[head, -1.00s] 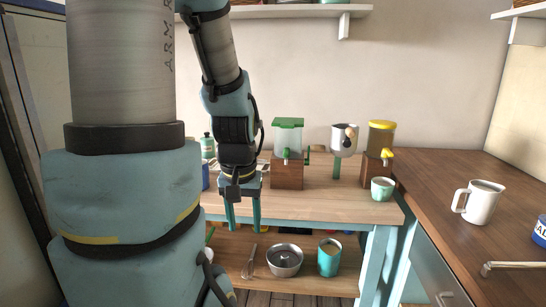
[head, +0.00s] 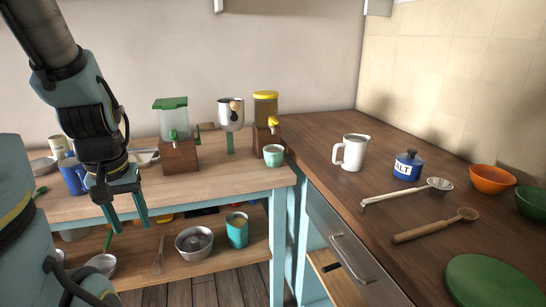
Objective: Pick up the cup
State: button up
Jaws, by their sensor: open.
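A small mint-green cup (head: 273,155) stands upright on the front right corner of the wooden table (head: 215,184). A taller teal cup (head: 237,230) stands on the lower shelf below. A white mug-like jug (head: 351,153) with a handle on its left stands on the counter to the right. My gripper (head: 128,212) is at the left, in front of the table, with its two teal fingers pointing down and apart. It is empty, well left of all three vessels and touching none of them.
The counter (head: 394,235) holds a blue salt jar (head: 407,165), two ladles, an orange bowl (head: 491,179) and a green bowl. A metal pan (head: 194,243) and a whisk lie on the lower shelf.

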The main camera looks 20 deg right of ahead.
aim_at(273, 154)
jog(key=i+l+u, duration=0.5)
jog(key=i+l, duration=0.2)
